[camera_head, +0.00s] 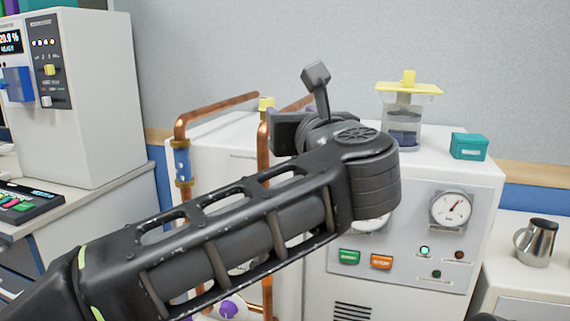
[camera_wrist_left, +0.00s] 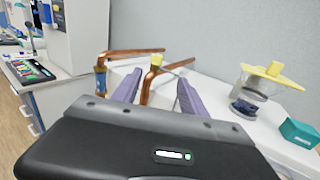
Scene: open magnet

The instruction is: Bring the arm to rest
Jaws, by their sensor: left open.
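My left arm (camera_head: 240,235) reaches in from the lower left across the head view, in front of a white machine (camera_head: 470,180). Its wrist is at the middle of the picture and hides part of the machine's front and top. My left gripper (camera_wrist_left: 157,88) shows in the left wrist view as two purple-grey fingers spread apart. It is open, with nothing held between the fingers. Copper pipes (camera_wrist_left: 132,55) and a yellow pipe cap (camera_wrist_left: 156,61) show beyond the fingers. My right gripper is not in view.
On the machine stand a clear vessel with a yellow lid (camera_head: 409,90) and a teal box (camera_head: 468,147). A steel jug (camera_head: 537,242) stands on the right counter. A tall white instrument (camera_head: 95,95) and a keypad (camera_head: 24,204) are at left. Copper pipes (camera_head: 262,165) rise close behind my arm.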

